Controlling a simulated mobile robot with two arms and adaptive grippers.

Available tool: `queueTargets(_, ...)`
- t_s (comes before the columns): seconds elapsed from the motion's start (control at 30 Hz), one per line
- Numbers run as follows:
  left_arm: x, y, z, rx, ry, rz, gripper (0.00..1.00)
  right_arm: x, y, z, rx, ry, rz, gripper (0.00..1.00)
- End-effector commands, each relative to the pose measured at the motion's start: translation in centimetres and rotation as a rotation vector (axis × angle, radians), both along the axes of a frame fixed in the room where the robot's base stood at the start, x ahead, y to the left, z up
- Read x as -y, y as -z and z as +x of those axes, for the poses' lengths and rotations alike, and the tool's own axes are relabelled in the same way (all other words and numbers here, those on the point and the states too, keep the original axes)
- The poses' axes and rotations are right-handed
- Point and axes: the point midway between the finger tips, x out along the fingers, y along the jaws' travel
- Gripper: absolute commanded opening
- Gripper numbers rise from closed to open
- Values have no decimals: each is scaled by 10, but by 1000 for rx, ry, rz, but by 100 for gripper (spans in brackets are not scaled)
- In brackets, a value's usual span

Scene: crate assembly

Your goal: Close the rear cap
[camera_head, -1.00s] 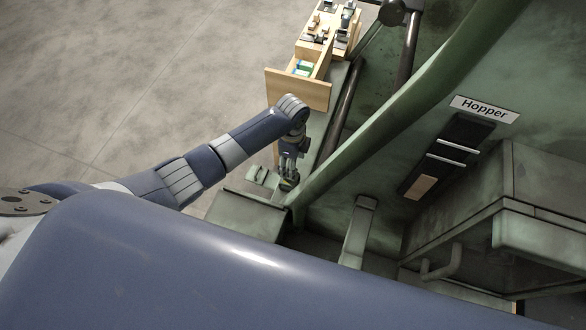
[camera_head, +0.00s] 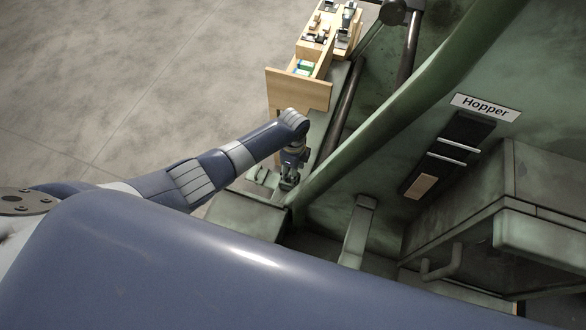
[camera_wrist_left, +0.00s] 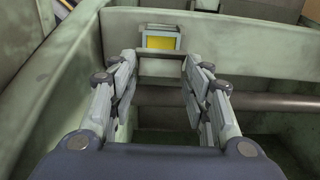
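My left gripper (camera_head: 288,184) is low beside the green machine wall, at the near end of the narrow green ledge. In the left wrist view the left gripper (camera_wrist_left: 159,60) has its fingers spread, with nothing between them. A small grey-framed block with a yellow face (camera_wrist_left: 160,43) shows just beyond the fingertips, against the green wall; I cannot tell whether it is part of the rear cap. No cap can be clearly made out. My right gripper is in neither view.
A wooden organiser with an open drawer (camera_head: 298,90) stands beyond the left arm. The green machine (camera_head: 370,120) fills the right, with a "Hopper" label (camera_head: 485,108). A dark pipe (camera_wrist_left: 270,102) crosses behind the fingers. Bare floor (camera_head: 110,80) lies left.

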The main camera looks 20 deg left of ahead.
Motion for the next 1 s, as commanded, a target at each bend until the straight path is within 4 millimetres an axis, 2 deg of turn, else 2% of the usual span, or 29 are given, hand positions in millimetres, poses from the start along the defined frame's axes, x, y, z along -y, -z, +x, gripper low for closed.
queueTargets(0.33,-4,2,0,0,-2,-36,21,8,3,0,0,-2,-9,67)
queueTargets(0.57,-13,7,1,-5,-5,-163,21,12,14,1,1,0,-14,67)
queueTargets(1.0,-30,23,2,-13,-2,-508,21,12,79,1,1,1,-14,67)
